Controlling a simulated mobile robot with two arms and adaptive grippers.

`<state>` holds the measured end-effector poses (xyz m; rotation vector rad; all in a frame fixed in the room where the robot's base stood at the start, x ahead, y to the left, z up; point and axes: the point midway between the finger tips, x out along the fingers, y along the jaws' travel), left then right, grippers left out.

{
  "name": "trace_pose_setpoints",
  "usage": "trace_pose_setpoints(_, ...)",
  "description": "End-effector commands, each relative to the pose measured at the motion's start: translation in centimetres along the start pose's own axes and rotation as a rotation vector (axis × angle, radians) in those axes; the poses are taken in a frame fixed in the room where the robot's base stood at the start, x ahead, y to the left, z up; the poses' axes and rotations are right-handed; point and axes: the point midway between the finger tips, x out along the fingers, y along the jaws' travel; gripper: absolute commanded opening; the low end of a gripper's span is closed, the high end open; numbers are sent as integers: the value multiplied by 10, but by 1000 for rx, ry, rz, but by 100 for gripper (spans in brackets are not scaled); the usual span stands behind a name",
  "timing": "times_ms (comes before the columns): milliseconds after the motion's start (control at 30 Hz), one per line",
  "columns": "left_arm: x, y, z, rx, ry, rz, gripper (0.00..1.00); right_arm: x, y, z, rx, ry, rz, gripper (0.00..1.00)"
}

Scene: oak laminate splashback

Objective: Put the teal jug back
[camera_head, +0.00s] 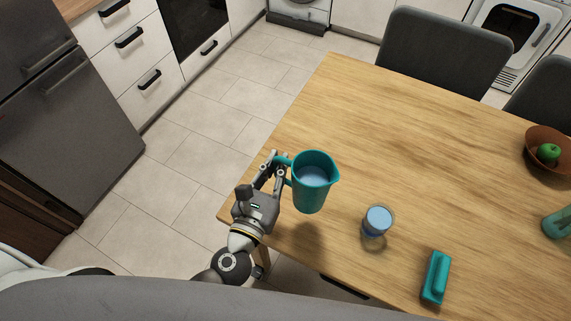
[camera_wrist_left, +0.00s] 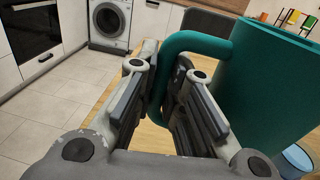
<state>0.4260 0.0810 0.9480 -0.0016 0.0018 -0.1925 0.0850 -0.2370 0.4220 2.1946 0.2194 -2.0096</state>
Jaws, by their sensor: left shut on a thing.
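The teal jug (camera_head: 314,190) is upright at the left part of the wooden table (camera_head: 400,130), with pale blue liquid inside. I cannot tell whether its base touches the table. My left gripper (camera_head: 277,168) is shut on the jug's handle, on the left side of the jug. In the left wrist view the handle (camera_wrist_left: 172,62) runs down between the two fingers (camera_wrist_left: 158,95), and the jug's body (camera_wrist_left: 265,85) fills the right side. My right gripper is not in view.
A glass of blue liquid (camera_head: 378,221) stands right of the jug. A teal lidded dish or block (camera_head: 436,277) lies near the front edge. A brown bowl with a green apple (camera_head: 549,152) and a teal glass-like item (camera_head: 558,223) are at right. The table's middle is clear. Chairs (camera_head: 445,55) stand behind.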

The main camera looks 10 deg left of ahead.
Motion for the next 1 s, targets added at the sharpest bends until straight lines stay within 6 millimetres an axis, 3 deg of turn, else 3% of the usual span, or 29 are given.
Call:
trace_pose_setpoints(67, 18, 2, -5, -1, -5, 2, 0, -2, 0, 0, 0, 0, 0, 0)
trace_pose_setpoints(100, 24, 3, -18, 1, -4, 0, 0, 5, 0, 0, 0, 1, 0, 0)
trace_pose_setpoints(333, 51, 6, -50, 0, -4, 1, 0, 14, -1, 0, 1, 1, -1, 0)
trace_pose_setpoints(567, 61, 7, -63, -1, -3, 0, 0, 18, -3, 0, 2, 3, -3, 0)
trace_pose_setpoints(800, 63, 8, -92, -1, -3, 1, 0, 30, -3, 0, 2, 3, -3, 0)
trace_pose_setpoints(1000, 62, 7, -94, -2, -4, 1, 0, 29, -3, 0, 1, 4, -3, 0)
